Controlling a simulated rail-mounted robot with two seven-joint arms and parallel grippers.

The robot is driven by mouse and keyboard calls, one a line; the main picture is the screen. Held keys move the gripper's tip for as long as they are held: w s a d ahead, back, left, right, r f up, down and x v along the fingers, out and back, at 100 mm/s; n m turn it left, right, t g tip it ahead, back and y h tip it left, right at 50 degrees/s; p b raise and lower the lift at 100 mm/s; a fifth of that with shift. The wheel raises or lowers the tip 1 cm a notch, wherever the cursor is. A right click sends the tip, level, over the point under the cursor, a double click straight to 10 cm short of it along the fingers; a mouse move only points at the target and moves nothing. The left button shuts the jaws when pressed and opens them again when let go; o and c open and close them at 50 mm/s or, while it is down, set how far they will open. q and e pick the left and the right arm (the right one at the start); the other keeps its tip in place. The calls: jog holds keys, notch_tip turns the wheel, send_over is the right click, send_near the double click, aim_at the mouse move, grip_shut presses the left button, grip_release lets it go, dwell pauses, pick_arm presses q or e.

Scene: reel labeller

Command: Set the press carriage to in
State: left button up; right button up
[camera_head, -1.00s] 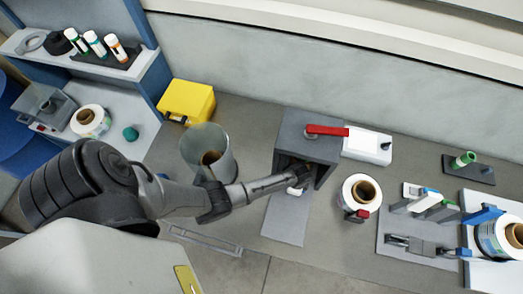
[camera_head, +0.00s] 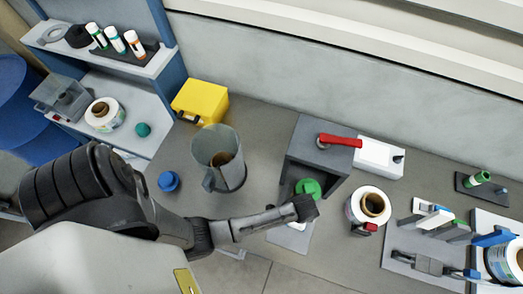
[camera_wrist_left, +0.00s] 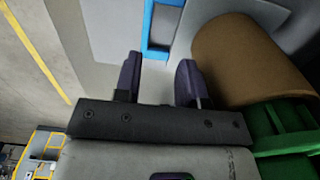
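The press is a grey housing (camera_head: 298,142) with a red lever (camera_head: 340,141) on top. A pale plate (camera_head: 283,238) extends from its open front. A round green piece (camera_head: 308,187) shows in the opening, beside my left gripper (camera_head: 308,208). The gripper hides part of the opening, so I cannot tell the carriage's position. In the left wrist view the gripper's two dark fingers (camera_wrist_left: 160,80) are apart, with nothing between them. A brown cylinder (camera_wrist_left: 245,60) and a green part (camera_wrist_left: 285,135) are to their right, and a blue frame (camera_wrist_left: 157,45) is beyond. My right gripper is not in view.
A grey container (camera_head: 218,150) and a blue knob (camera_head: 168,181) are left of the press, with a yellow box (camera_head: 200,100) behind. A white label reel (camera_head: 358,213) is at the right, near a grey plate (camera_head: 396,275) with tools. Bare counter lies between container and press.

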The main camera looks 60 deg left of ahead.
pick_arm(q)
jog(key=s+a+r+n+t+p, duration=0.1)
jog(key=s+a+r+n+p, duration=0.2)
jog(key=s+r, duration=0.2)
jog(key=s+a+r+n+t+p, duration=0.1)
jog(key=s+a+r+n+p, duration=0.1)
jog(key=r, duration=1)
jog(key=shift+s+a+r+n+p, duration=0.35)
jog(key=shift+s+a+p, duration=0.25)
jog(key=shift+s+a, duration=0.75)
jog(key=shift+s, duration=0.1)
jog(key=shift+d, duration=0.1)
